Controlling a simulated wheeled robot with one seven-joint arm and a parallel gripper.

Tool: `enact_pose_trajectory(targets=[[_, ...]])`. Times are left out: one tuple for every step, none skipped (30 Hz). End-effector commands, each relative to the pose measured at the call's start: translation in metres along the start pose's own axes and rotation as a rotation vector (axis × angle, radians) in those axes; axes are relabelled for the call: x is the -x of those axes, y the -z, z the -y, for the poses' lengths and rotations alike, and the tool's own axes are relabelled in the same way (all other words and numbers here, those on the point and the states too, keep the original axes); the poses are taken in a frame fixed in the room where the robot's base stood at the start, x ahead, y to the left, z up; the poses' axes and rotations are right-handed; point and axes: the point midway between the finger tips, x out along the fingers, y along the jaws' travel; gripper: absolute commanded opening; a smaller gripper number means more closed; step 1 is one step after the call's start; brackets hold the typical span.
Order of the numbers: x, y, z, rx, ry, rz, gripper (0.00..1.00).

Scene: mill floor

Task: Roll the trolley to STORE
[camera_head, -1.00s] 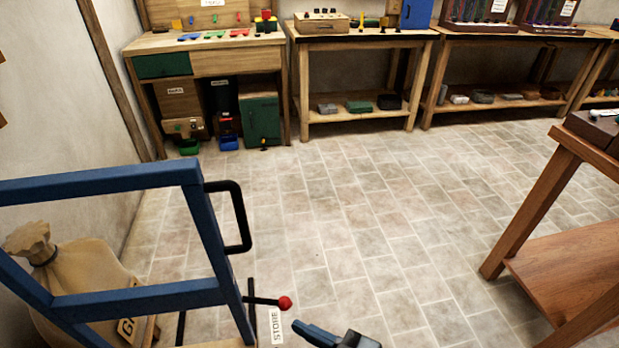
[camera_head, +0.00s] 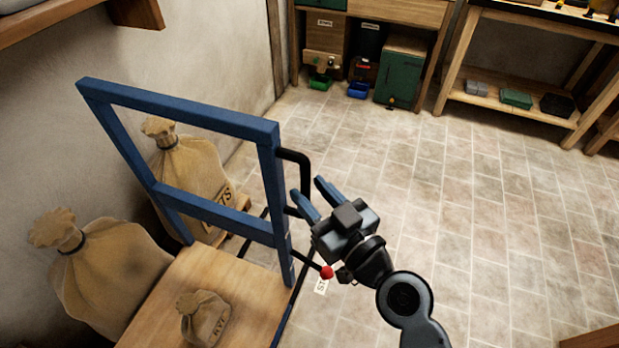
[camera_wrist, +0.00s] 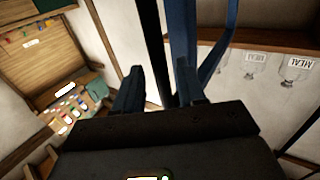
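The trolley has a blue upright frame (camera_head: 185,118) and a wooden deck (camera_head: 170,300) with a small sack (camera_head: 205,318) on it. A black handle (camera_head: 305,160) sticks out from the frame's right post. It also shows in the wrist view as a black bar (camera_wrist: 150,40). My gripper (camera_head: 312,194) is open beside the handle, and in the wrist view the bar appears between its fingers (camera_wrist: 158,85). I cannot tell if they touch. A lever with a red knob (camera_head: 327,272) is below. A white floor label (camera_head: 321,286), partly covered, shows "ST".
Two large sacks (camera_head: 95,275) (camera_head: 190,170) stand by the left wall behind the trolley. A workbench (camera_head: 400,10) and green cabinet (camera_head: 402,70) are at the back. The tiled floor (camera_head: 480,200) to the right is clear.

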Motion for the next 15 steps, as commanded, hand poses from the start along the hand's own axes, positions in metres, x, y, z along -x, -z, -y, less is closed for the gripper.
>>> enact_pose_trajectory(targets=[[-0.008,0.002,0.0,0.0,0.001,0.0,0.4],[-0.011,0.002,0.0,0.0,0.001,0.0,0.4],[-0.015,0.002,0.0,0.0,0.0,0.0,0.4],[-0.017,0.002,-0.001,0.001,-0.001,0.0,0.4],[-0.019,0.001,-0.001,0.001,-0.001,-0.001,0.4],[-0.021,0.001,-0.001,0.001,-0.001,0.0,0.4],[-0.022,0.0,-0.001,0.001,-0.001,0.001,0.4],[-0.023,0.0,-0.001,0.0,-0.001,0.001,0.4],[-0.024,0.0,-0.001,0.0,-0.001,0.001,0.4],[-0.024,-0.001,-0.001,0.0,-0.001,0.001,0.4],[-0.024,-0.001,-0.001,0.0,-0.001,0.001,0.4],[-0.024,-0.001,0.0,0.0,-0.001,0.001,0.4],[-0.024,-0.001,0.0,0.0,-0.001,0.001,0.4],[-0.024,-0.001,0.0,0.0,-0.001,0.001,0.4],[-0.024,-0.001,-0.001,0.0,-0.001,0.001,0.4]])
